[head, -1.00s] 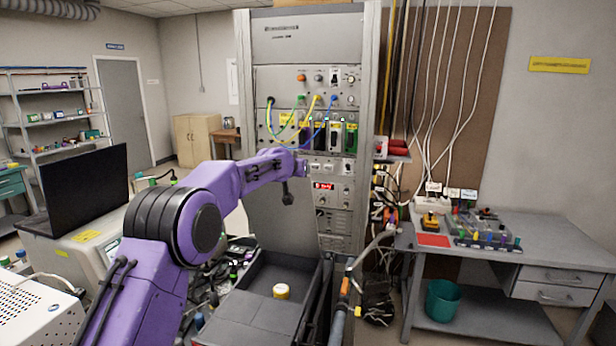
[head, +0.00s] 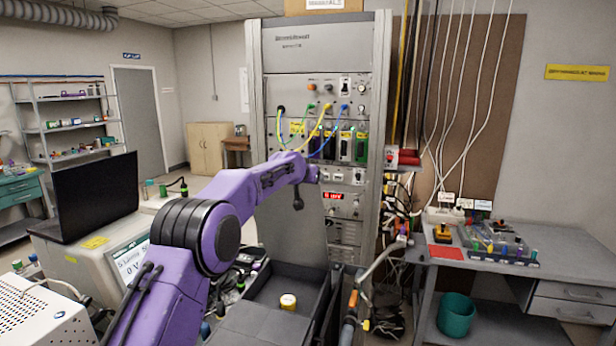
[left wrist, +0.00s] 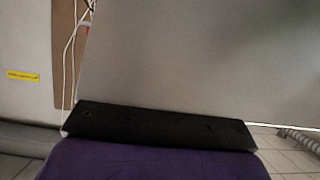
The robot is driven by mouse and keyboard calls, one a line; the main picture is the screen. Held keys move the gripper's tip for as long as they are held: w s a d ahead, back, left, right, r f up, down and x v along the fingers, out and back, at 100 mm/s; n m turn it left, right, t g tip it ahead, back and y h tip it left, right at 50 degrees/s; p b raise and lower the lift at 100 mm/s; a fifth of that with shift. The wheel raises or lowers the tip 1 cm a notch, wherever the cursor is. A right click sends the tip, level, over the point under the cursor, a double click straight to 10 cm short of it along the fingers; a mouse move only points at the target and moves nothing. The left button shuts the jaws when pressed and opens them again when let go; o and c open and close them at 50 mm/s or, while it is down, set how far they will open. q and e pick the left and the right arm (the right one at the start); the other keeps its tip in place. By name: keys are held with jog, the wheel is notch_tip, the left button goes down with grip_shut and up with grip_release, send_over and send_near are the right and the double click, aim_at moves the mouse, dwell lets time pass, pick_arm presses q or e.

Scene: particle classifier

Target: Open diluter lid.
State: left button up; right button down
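I cannot tell for certain which piece of equipment is the diluter, and no lid is clearly marked. In the head view, my purple left arm comes in from the lower left. Its far end, with a small dark part hanging below it, lies in front of the tall grey equipment rack (head: 318,50). I cannot make out gripper fingers there. The left wrist view shows a purple part of mine, a dark bar with holes and a plain grey panel (left wrist: 200,60) filling much of the picture. My right gripper is not in view.
A black laptop (head: 95,197) and a bench instrument with a lit screen (head: 128,260) stand at left. A grey desk (head: 575,255) with small parts stands at right.

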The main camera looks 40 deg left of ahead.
pick_arm(q)
jog(key=b+v, duration=0.2)
jog(key=v, duration=0.1)
jog(key=b+v, duration=0.1)
jog(key=b, duration=0.1)
jog(key=shift+s+f, duration=0.3)
jog(key=b+v, duration=0.2)
jog(key=v, duration=0.4)
jog(key=shift+w+r, duration=0.15)
jog(key=shift+r, duration=0.2)
jog(key=shift+d+r, duration=0.1)
